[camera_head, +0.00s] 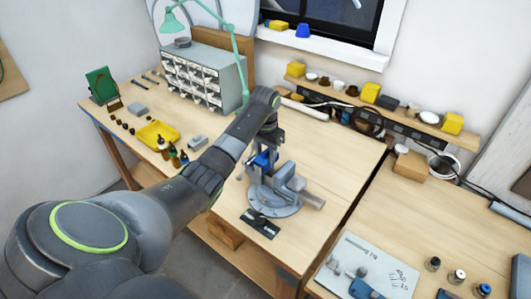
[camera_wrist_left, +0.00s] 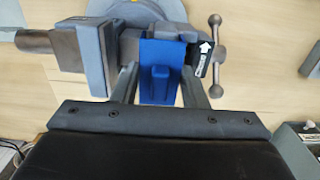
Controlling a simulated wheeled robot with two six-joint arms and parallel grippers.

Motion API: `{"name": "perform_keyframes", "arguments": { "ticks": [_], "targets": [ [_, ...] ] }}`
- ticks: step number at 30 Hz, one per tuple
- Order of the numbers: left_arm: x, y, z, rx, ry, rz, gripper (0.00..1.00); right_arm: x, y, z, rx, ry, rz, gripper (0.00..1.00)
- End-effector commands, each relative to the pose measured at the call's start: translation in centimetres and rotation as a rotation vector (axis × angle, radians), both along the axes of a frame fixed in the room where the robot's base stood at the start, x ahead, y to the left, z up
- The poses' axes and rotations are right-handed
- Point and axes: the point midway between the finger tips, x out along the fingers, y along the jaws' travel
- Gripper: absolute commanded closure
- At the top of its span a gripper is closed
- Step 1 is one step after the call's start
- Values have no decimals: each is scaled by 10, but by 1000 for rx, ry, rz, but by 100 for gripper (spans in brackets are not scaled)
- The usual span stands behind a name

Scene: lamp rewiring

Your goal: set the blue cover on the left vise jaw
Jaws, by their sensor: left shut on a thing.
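My left gripper (camera_head: 266,148) is shut on the blue cover (camera_head: 262,160), just above the grey vise (camera_head: 274,207). In the left wrist view the cover (camera_wrist_left: 160,60) is upright between my two fingers (camera_wrist_left: 160,88), its ridged block facing the camera. The cover is at the vise jaws, with a grey jaw block (camera_wrist_left: 84,58) close on its left and another grey part on its right. I cannot tell whether the cover rests on the jaw or is held just over it. My right gripper is not in view.
A T-shaped handle (camera_wrist_left: 217,60) and a black tag with a white arrow (camera_wrist_left: 203,58) sit right of the cover. A drawer cabinet (camera_head: 204,78), green lamp (camera_head: 240,60) and yellow tray (camera_head: 157,134) stand left of the vise. The wood tabletop (camera_head: 335,160) right of it is clear.

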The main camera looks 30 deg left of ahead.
Motion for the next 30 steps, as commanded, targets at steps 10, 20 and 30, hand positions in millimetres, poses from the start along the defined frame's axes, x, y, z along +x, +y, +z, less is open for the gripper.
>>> {"name": "perform_keyframes", "arguments": {
  "ticks": [10,20,30],
  "targets": [
    [0,0,-4,0,0,0,85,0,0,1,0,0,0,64],
    [0,0,-5,0,0,0,35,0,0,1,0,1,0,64],
    [3,1,2,0,-1,0,35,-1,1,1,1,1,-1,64]
  ]
}}
